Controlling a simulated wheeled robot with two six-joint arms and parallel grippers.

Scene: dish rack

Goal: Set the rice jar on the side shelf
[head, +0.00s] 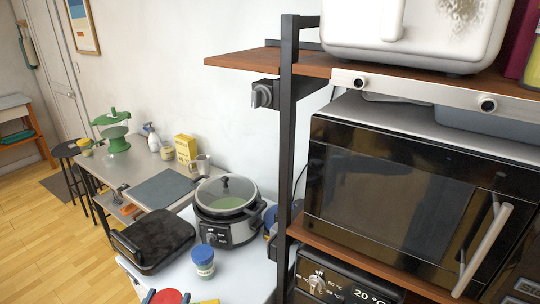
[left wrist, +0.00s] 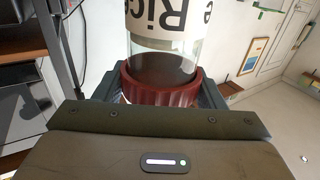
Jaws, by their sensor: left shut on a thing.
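The rice jar (left wrist: 163,45) is clear glass with a pale label reading "Rice" and a red ridged lid (left wrist: 160,84). In the left wrist view my left gripper (left wrist: 158,92) is shut around the lid, one finger on each side. In the head view only the red lid (head: 167,297) shows, at the bottom edge, and the rest of the jar is cut off. A wooden shelf board (head: 243,60) juts out left of the black rack post, well above and right of the jar. Its visible left part looks bare. My right gripper is not in view.
A slow cooker (head: 228,207) and a blue-lidded jar (head: 203,262) stand on the white counter. A dark knobbed unit (head: 265,94) hangs under the shelf board. The rack holds a black microwave (head: 400,190) and a white appliance (head: 415,32) on top.

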